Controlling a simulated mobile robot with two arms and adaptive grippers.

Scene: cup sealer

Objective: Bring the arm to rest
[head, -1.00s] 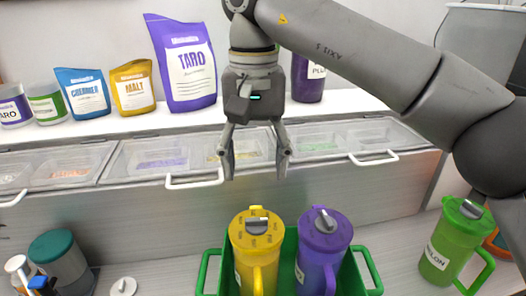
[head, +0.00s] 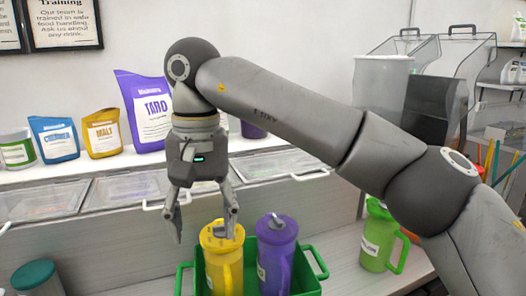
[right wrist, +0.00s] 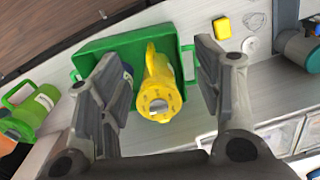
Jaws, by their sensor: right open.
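My right gripper (head: 203,212) is open and empty in the head view, pointing down above and just behind the yellow pitcher (head: 222,262). In the right wrist view its two fingers (right wrist: 168,85) stand apart, with the yellow pitcher (right wrist: 158,85) seen below between them. The purple pitcher (head: 275,255) stands beside the yellow one in a green crate (head: 310,270). In the wrist view the crate (right wrist: 120,50) shows, and a finger hides most of the purple pitcher. My left gripper is not in view.
A green pitcher (head: 378,238) stands to the right of the crate. Behind are lidded bins (head: 120,188) and a shelf with a taro bag (head: 147,110) and several other containers. In the wrist view a yellow sponge (right wrist: 222,28) lies on the counter near the crate.

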